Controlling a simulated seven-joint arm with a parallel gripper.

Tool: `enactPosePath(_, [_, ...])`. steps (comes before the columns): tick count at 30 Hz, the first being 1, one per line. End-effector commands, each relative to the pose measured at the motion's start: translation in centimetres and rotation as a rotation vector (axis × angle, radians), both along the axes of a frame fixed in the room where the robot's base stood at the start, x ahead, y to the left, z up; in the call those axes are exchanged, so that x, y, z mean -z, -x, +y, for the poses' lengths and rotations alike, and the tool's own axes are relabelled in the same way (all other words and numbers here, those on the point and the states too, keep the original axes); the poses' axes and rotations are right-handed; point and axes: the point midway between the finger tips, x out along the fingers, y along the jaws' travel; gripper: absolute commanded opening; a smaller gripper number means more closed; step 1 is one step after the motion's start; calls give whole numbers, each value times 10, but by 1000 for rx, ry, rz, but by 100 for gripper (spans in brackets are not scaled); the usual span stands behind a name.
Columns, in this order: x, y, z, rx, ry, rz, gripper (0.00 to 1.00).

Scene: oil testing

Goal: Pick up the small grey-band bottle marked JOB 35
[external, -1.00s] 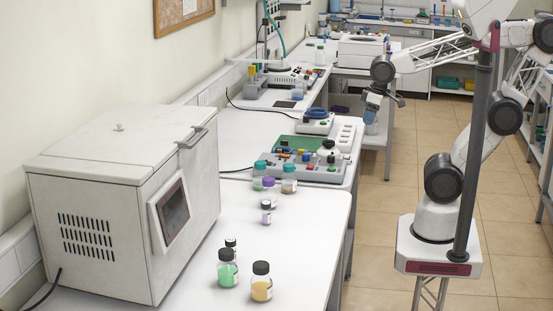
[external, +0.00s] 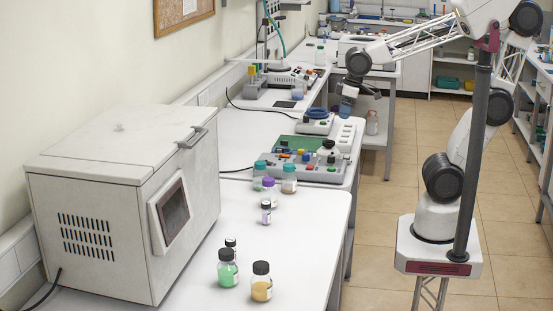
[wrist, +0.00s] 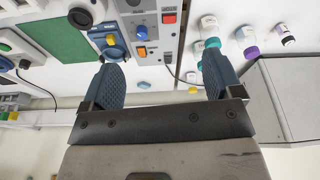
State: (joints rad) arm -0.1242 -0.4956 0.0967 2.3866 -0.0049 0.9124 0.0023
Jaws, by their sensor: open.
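Two small dark-capped bottles stand on the near bench in the external view. One small bottle (external: 266,213) is alone near the middle, with a purplish-grey band. The other small bottle (external: 231,244) is partly hidden behind a green-filled bottle. The JOB markings are too small to read, so I cannot tell which is JOB 35. A small dark-capped bottle (wrist: 287,36) also shows at the upper right of the wrist view. My gripper (external: 346,108) is open and empty, behind the equipment and away from the bottles. Its spread fingers show in the wrist view (wrist: 161,80).
Larger bottles stand close by: teal-capped (external: 289,181), purple-capped (external: 269,187), green-filled (external: 228,273) and yellow-filled (external: 261,286). A white box-shaped machine (external: 95,225) fills the left of the bench. A control panel (external: 290,168) lies behind the bottles. The right front bench is clear.

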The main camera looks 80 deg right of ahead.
Motion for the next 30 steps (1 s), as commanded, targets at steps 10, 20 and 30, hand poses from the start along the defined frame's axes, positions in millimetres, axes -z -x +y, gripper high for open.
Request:
enactPosePath(10, [-16, -83, 76, -147, -3, -6, 85])
enactPosePath(20, [-19, -150, 168, -282, -8, -15, 85])
enactPosePath(30, [-7, -200, 282, -422, -12, -23, 85])
